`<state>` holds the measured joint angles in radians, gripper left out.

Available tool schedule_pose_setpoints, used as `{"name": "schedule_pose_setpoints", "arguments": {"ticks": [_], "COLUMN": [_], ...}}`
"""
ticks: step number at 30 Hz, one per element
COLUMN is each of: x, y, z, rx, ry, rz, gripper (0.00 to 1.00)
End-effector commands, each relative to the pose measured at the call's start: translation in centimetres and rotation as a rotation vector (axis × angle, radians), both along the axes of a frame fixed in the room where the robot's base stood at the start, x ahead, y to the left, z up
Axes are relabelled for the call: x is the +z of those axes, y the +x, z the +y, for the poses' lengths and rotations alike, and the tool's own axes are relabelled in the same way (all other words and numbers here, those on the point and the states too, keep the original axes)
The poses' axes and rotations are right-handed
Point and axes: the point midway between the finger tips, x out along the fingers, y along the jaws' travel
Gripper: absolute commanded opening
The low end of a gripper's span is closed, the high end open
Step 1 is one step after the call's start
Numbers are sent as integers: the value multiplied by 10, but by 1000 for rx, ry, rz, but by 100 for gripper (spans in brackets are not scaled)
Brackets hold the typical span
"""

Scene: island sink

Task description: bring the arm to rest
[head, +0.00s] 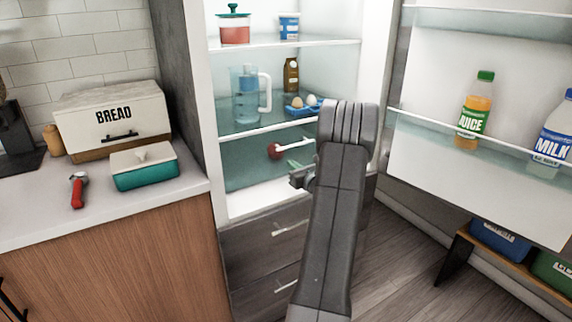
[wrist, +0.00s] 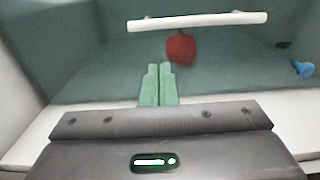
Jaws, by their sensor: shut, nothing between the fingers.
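My gripper (wrist: 158,72) is shut and empty, its two green fingers side by side in the wrist view. In the head view my arm reaches up in front of the open fridge (head: 213,110), and the gripper (head: 294,166) shows only partly to the left of the arm's end. The fingers point into the fridge's lowest compartment. A red round thing (wrist: 181,49) lies beyond the fingertips, apart from them; it also shows in the head view (head: 275,151).
A white bar (wrist: 197,22) crosses above the red thing. The open fridge door (head: 480,190) holds juice (head: 474,112) and milk (head: 553,140) at right. The counter (head: 110,205) with a bread box (head: 112,115) and teal dish (head: 146,175) stands at left. Drawers (head: 265,245) lie below.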

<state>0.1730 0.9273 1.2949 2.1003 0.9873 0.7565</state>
Motion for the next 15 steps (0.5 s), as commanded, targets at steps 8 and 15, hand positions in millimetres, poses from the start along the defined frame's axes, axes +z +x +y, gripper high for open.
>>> {"name": "schedule_pose_setpoints", "arguments": {"ticks": [8, 15], "x": [-1, -2], "y": [-46, -60], "z": [-34, -43], "rx": [-1, 1], "ry": [-2, -2], "rz": [2, 2], "gripper": [0, 0]}}
